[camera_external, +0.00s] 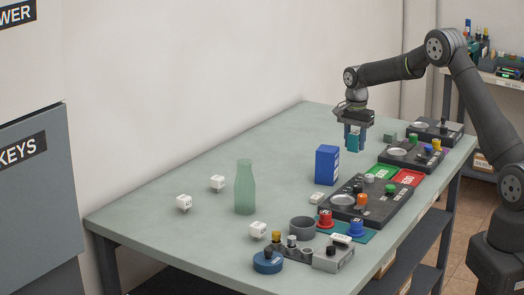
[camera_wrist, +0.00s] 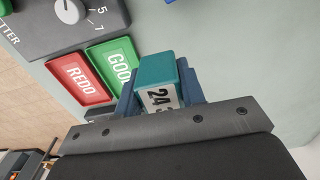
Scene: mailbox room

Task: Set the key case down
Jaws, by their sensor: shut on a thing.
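The key case (camera_wrist: 160,83) is a small teal block with a white label reading 24 and a further, partly hidden mark. My gripper (camera_wrist: 165,88) is shut on it, with a blue finger on each side. In the external view the key case (camera_external: 353,141) hangs upright between the fingers of my gripper (camera_external: 356,137), above the far part of the table (camera_external: 300,120). It appears to be clear of the tabletop. The lower fingers and part of the label are hidden in the wrist view.
A green GOOD pad (camera_external: 381,172) and a red REDO pad (camera_external: 408,177) lie near the gripper. A blue box (camera_external: 327,165) stands to the left. Dark control panels (camera_external: 370,205) line the right edge. A green bottle (camera_external: 245,187) and white cubes stand further left. The back left tabletop is free.

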